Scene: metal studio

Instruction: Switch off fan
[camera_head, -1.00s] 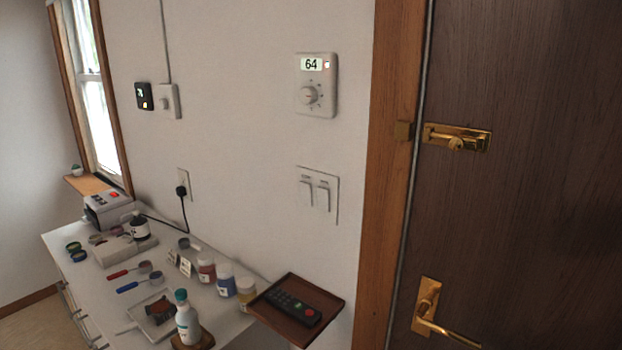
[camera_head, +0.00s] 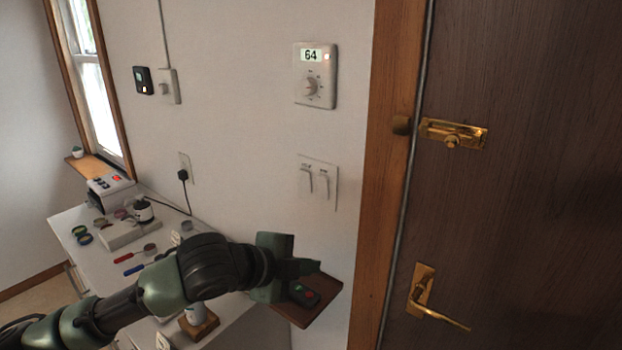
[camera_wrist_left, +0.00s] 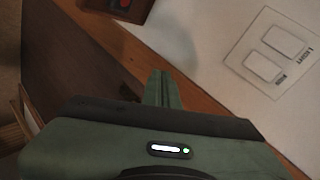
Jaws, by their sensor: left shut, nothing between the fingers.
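A white wall plate with two rocker switches is left of the door frame. The right rocker (camera_head: 322,186) appears in the wrist view as the lower one (camera_wrist_left: 263,67); its small label seems to read FAN. The left rocker (camera_head: 306,181), upper in the wrist view (camera_wrist_left: 288,40), is labelled LIGHT. Both stick out at the bottom in the head view. My left gripper (camera_head: 311,267) is shut and empty, below the plate and in front of the brown tray, apart from the switches. Its fingertips (camera_wrist_left: 163,88) show together in the wrist view. My right gripper is not in view.
A thermostat (camera_head: 315,76) reading 64 is above the plate. The brown tray (camera_head: 321,299) holds a remote (camera_head: 303,294), partly hidden by my gripper. The wooden door frame (camera_head: 380,180) is close on the right.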

